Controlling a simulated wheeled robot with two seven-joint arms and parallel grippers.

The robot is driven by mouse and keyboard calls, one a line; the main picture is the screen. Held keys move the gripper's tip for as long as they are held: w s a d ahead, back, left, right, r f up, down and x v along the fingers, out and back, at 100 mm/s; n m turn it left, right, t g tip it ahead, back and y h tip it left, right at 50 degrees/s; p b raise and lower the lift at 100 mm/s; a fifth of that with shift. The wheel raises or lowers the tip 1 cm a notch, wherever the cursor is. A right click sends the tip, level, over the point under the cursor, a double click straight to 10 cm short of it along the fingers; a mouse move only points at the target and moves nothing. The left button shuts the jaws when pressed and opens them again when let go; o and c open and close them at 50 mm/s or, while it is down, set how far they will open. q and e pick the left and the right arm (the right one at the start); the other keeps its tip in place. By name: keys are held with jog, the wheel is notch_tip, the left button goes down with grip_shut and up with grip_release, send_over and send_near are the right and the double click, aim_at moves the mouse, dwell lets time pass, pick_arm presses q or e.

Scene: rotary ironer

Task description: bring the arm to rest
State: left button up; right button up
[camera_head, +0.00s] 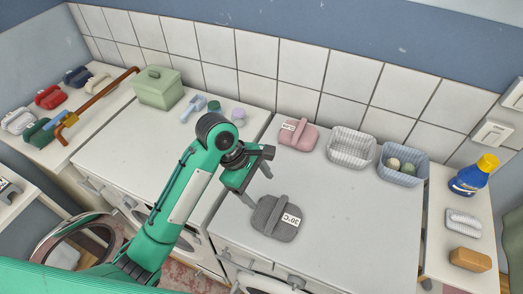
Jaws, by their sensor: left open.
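My left arm comes in from the lower left, and its gripper (259,186) hangs over the white worktop. The gripper is open and nothing shows between its fingers. A grey block with a handle and a "30°C" label (277,217) lies on the worktop just below and to the right of the gripper, apart from it as far as I can tell. A pink block with a handle and a label (297,134) lies farther back. My right gripper is not in view.
A white basket (351,147) and a blue-grey basket (413,178) holding round items stand at the back right. A blue bottle with a yellow cap (473,176) stands beyond. The right-front worktop (355,230) is clear.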

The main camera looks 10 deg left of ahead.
pick_arm(q)
jog(key=s+a+f+m+t, duration=0.1)
jog(key=s+a+f+m, duration=0.3)
jog(key=s+f, duration=0.1)
jog(key=s+a+f+m+t, duration=0.1)
jog(key=s+a+f+m, duration=0.1)
jog(key=shift+s+f+t+y, duration=0.15)
jog(key=shift+f+t+y, duration=0.15)
jog(key=shift+f, duration=0.1)
jog(key=s+a+f+m+t+y, duration=0.2)
jog(key=s+a+f+m+y, duration=0.2)
jog(key=s+a+m, duration=0.65)
notch_tip(320, 180, down, 36)
jog(key=s+a+g+b, duration=0.1)
jog(key=s+g+b, duration=0.1)
jog(key=b, duration=0.3)
jog(key=s+a+f+g+b, duration=0.1)
jog(key=s+a+f+b, duration=0.2)
jog(key=s+f, duration=1.5)
notch_tip(320, 180, down, 4)
jog(key=shift+a+f+n+b, duration=0.2)
jog(key=shift+n+b, duration=0.15)
jog(key=shift+b, duration=0.05)
